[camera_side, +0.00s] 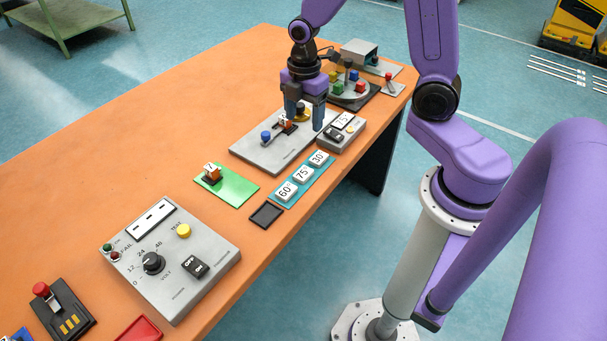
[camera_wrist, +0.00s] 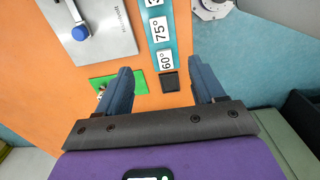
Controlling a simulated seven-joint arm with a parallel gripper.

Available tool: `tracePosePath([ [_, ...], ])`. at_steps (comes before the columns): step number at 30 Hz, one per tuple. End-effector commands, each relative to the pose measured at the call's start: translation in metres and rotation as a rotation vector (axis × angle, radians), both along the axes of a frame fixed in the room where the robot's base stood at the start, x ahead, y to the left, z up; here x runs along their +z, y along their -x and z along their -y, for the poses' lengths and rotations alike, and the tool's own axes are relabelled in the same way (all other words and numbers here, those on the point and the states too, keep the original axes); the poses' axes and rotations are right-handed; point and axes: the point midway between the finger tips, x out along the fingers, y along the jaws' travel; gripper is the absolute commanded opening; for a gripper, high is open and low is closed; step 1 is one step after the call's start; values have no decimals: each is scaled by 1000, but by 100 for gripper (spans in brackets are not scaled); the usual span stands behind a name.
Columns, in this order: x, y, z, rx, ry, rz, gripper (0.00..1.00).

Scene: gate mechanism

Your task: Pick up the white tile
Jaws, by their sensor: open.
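Three white tiles lie in a row on a teal strip (camera_side: 275,193), marked 60 (camera_side: 286,190), 75 (camera_side: 302,174) and 30 (camera_side: 318,158). In the wrist view the 60 tile (camera_wrist: 166,58) and the 75 tile (camera_wrist: 160,29) show whole, and the third is cut off at the top edge. Another white tile (camera_side: 342,120) marked 75 sits on a small grey box. My gripper (camera_side: 304,112) is open and empty, pointing down over the grey plate with the blue knob. In the wrist view its fingers (camera_wrist: 160,68) are spread wide.
The grey plate (camera_side: 252,150) carries a blue knob (camera_side: 265,136). A black square pad (camera_side: 267,215) lies beside the strip's near end. A grey control box (camera_side: 172,255) stands nearer.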

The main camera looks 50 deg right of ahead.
Motion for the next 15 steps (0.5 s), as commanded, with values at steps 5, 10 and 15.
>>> tracePosePath([
  [5,-11,-2,3,9,1,-4,68],
  [10,-35,-1,3,7,1,-7,68],
  [15,-58,-1,2,7,1,-6,68],
])
